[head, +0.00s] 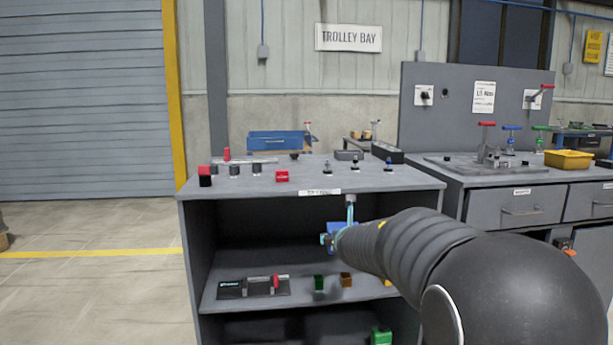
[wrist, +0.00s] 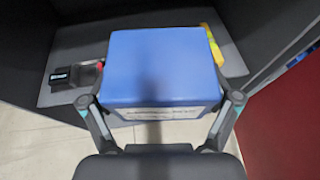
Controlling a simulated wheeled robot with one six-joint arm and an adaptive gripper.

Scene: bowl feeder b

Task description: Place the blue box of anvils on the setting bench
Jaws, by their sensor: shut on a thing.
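The blue box (wrist: 163,62) fills the middle of the wrist view, with a pale label on its near side too small to read. My gripper (wrist: 161,99) is shut on it, one finger at each side. In the head view the blue box (head: 342,228) shows in part behind my gripper (head: 337,222), in front of the open shelf space and below the top's front edge. The grey bench (head: 228,187) has a crowded top and a small front label that I cannot read clearly; I cannot tell if it is the setting bench.
The lower shelf (head: 225,303) holds a black and red tool (head: 268,285), a green box (head: 319,283) and a brown box (head: 346,280). A second bench (head: 480,203) with a yellow tray (head: 568,159) stands right.

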